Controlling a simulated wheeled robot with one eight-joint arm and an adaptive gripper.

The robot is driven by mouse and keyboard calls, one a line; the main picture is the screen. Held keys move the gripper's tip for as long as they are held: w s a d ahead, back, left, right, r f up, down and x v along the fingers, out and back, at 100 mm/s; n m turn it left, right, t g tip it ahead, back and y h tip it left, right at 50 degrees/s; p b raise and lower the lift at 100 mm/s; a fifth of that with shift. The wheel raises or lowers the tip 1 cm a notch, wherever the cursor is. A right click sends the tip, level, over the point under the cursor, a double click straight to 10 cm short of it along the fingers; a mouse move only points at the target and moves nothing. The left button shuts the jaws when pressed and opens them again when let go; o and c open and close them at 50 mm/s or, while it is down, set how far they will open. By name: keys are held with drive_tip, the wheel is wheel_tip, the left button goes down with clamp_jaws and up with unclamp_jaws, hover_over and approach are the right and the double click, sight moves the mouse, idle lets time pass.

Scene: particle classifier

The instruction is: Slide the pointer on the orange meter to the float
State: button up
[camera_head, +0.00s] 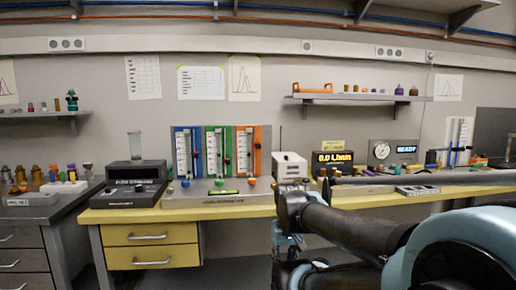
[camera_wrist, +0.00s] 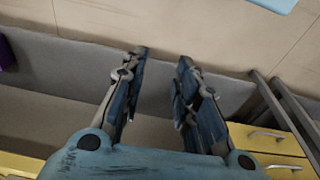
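The orange meter (camera_head: 249,151) is the rightmost of three upright panels on the yellow bench in the head view. It has a white scale and a vertical tube. A small dark pointer (camera_head: 257,143) appears at its right edge; the float is too small to make out. My gripper (camera_wrist: 162,57) is open and empty in the wrist view, its fingers apart and aimed at the floor and wall. In the head view my arm reaches in from the right, and its end hangs low in front of the bench, right of and below the orange meter.
A blue meter (camera_head: 182,152) and a green meter (camera_head: 215,152) stand left of the orange one on a grey base (camera_head: 205,198). A white box (camera_head: 290,166) stands close to its right. Yellow drawers (camera_head: 152,234) are under the bench; they also show in the wrist view (camera_wrist: 268,141).

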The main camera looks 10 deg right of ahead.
drive_tip(key=t, duration=2)
approach(259, 146)
drive_tip(key=s+r, duration=0.3)
drive_tip(key=s, duration=0.1)
drive_tip(key=w, duration=1.3)
drive_tip(key=shift+w+r, duration=0.2)
drive_tip(key=shift+x, duration=0.75)
clamp_jaws()
